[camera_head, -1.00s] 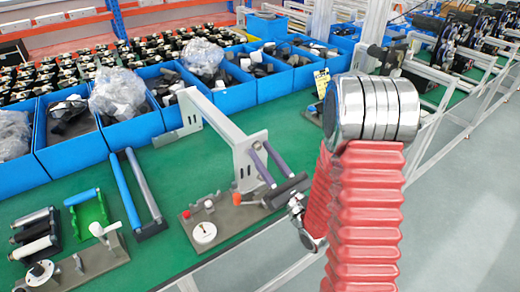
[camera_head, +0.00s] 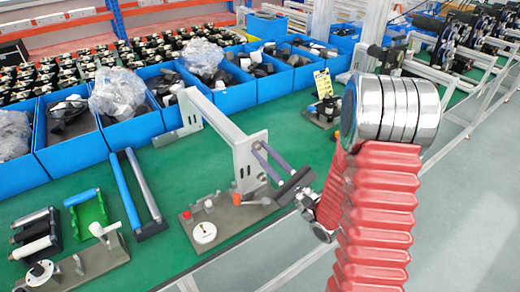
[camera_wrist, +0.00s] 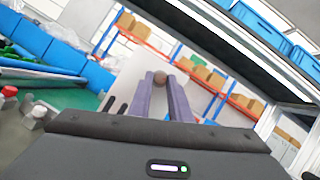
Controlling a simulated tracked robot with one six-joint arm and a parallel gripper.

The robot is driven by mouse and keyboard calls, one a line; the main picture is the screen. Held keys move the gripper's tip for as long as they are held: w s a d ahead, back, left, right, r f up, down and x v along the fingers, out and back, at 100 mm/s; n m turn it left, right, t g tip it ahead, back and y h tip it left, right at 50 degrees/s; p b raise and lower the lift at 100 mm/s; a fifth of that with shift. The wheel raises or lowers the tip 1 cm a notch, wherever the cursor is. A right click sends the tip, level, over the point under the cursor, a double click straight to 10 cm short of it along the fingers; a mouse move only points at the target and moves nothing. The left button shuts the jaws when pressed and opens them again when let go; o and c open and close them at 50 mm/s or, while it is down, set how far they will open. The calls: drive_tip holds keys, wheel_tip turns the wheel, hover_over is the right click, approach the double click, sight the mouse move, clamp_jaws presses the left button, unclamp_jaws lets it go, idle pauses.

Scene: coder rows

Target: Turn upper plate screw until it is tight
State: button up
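My gripper (camera_head: 257,147) reaches up and left to the tall grey upright plate (camera_head: 245,165) of the fixture on the green table. Its two purple-grey fingers stand a little apart. In the wrist view the fingertips (camera_wrist: 160,80) have a small round brown head (camera_wrist: 160,77) between or just beyond them, in front of the pale plate. It looks like the upper plate screw. I cannot tell whether the fingers touch it. The screw is too small to make out in the head view, and how far it is turned in does not show.
The fixture's base (camera_head: 225,215) carries a red knob and a white disc (camera_head: 204,232) below my gripper. A blue-and-grey bar frame (camera_head: 127,190) and a green holder (camera_head: 88,210) lie to the left. Blue bins (camera_head: 230,98) line the back. The table's front edge is close.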

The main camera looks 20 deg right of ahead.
clamp_jaws()
drive_tip(key=m+h, duration=0.1)
drive_tip(key=m, duration=0.1)
drive_tip(key=m+t+h, duration=0.1)
drive_tip(key=m, duration=0.1)
drive_tip(key=m+h, duration=0.1)
drive_tip(key=m, duration=0.1)
drive_tip(key=shift+a+t, duration=0.3)
drive_tip(key=shift+t, duration=0.1)
drive_tip(key=shift+o, duration=1.8)
unclamp_jaws()
drive_tip(key=shift+s, duration=0.15)
